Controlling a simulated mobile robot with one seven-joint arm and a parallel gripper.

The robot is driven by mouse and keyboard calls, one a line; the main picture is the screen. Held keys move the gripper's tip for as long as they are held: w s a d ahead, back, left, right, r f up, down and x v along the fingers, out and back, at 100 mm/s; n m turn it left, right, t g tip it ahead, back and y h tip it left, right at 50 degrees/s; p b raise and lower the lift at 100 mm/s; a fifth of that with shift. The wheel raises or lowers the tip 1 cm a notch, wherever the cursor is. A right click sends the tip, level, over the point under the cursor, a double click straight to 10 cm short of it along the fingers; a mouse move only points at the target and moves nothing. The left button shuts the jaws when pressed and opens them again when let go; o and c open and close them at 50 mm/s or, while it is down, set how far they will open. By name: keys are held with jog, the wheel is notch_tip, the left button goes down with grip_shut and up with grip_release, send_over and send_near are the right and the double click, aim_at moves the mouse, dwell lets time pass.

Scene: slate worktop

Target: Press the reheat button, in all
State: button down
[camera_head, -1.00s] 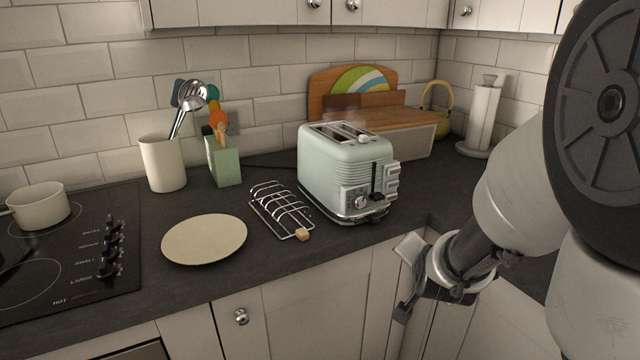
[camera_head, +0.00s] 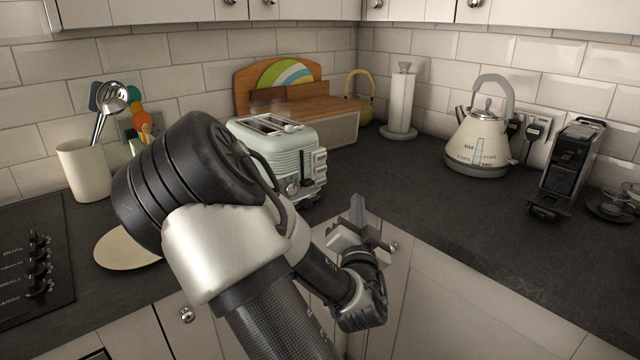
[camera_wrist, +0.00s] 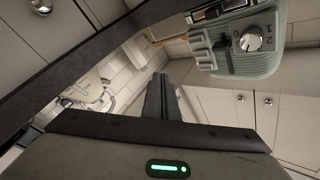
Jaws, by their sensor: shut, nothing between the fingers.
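The pale green toaster (camera_head: 270,148) stands on the worktop left of centre in the head view, its lower left part hidden by my arm. A column of pale buttons (camera_head: 320,165) runs down its right front edge. The toaster (camera_wrist: 262,66) is also at the upper right of the wrist view, with its numbered silver dial (camera_wrist: 252,39) and the button column (camera_wrist: 200,44). I cannot read the button labels. My gripper (camera_head: 357,211) is shut and empty, in front of and to the right of the toaster, apart from it. Its fingers (camera_wrist: 160,98) show in the wrist view.
A cream kettle (camera_head: 478,142) and a black coffee machine (camera_head: 568,170) stand to the right. A paper towel holder (camera_head: 401,100) stands at the back corner. A plate (camera_head: 125,250) is partly behind my arm. The worktop (camera_head: 400,185) right of the toaster is clear.

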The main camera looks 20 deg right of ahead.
aim_at(321, 182)
jog(key=shift+w, duration=0.1)
jog(key=w+a, duration=0.3)
jog(key=w, duration=0.5)
jog(key=shift+p, duration=0.35)
jog(key=shift+w+a+f, duration=0.1)
dwell(1.7)
jog(key=shift+w+a, duration=0.1)
jog(key=shift+w, duration=0.2)
jog(key=shift+w+a+b, duration=0.15)
jog(key=shift+w+b, duration=0.25)
jog(key=shift+b, duration=0.05)
dwell(0.8)
jog(key=shift+s, duration=0.1)
jog(key=shift+s+d, duration=0.3)
jog(key=shift+s, duration=0.4)
jog(key=shift+s, duration=0.1)
